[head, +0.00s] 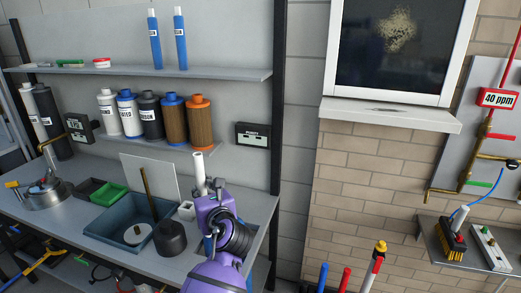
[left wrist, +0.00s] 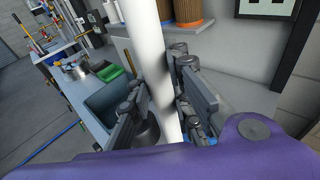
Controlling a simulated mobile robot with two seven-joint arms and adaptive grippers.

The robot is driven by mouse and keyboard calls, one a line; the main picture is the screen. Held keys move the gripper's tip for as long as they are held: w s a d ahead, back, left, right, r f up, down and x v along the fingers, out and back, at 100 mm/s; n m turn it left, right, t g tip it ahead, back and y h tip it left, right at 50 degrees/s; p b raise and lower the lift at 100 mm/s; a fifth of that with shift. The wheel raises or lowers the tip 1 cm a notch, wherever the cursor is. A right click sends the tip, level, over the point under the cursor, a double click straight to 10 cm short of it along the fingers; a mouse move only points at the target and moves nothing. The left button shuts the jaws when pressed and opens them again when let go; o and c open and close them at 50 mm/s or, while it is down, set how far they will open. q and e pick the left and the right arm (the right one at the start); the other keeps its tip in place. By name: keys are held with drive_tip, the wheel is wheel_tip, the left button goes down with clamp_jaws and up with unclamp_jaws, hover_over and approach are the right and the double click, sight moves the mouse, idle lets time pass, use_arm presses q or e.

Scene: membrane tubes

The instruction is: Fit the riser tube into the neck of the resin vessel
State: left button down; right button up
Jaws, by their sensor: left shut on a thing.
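The white riser tube (head: 199,172) stands nearly upright in my left gripper (head: 208,190), its upper end showing above the gripper. In the left wrist view the tube (left wrist: 150,35) runs down between the two dark fingers of the left gripper (left wrist: 163,105), which are shut on it. Its lower end is hidden. A dark rounded vessel (head: 170,239) stands on the bench just left of the gripper; I cannot tell whether it is the resin vessel. A blue part (head: 208,246) shows behind my gripper, mostly hidden. No open neck is clearly visible. My right gripper is not in view.
A blue-grey tray (head: 104,228) with a brass rod (head: 149,195) and a white disc (head: 138,234) lies left of the dark vessel. A green bin (head: 108,195) is behind it. Several filter cartridges stand on the lower shelf (head: 205,146) behind the gripper.

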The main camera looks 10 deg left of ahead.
use_arm(q)
drive_tip(key=s+d+r+m+t+h, duration=0.3)
drive_tip(key=s+d+r+m+h, duration=0.15)
drive_tip(key=d+r, duration=0.25)
drive_tip(key=s+d+f+m+h, duration=0.1)
drive_tip(key=s+d+f+h, duration=0.1)
drive_tip(key=s, duration=0.3)
drive_tip(key=s+d+f+m+h, duration=0.1)
drive_tip(key=s+d+f+h, duration=0.1)
drive_tip(key=s+f, duration=0.2)
drive_tip(key=s+d+f+m+t+h, duration=0.1)
drive_tip(key=s+d+f+h, duration=0.1)
drive_tip(key=s, duration=0.4)
drive_tip(key=shift+s+f, duration=0.15)
drive_tip(key=shift+f, duration=0.4)
drive_tip(key=shift+d, duration=0.1)
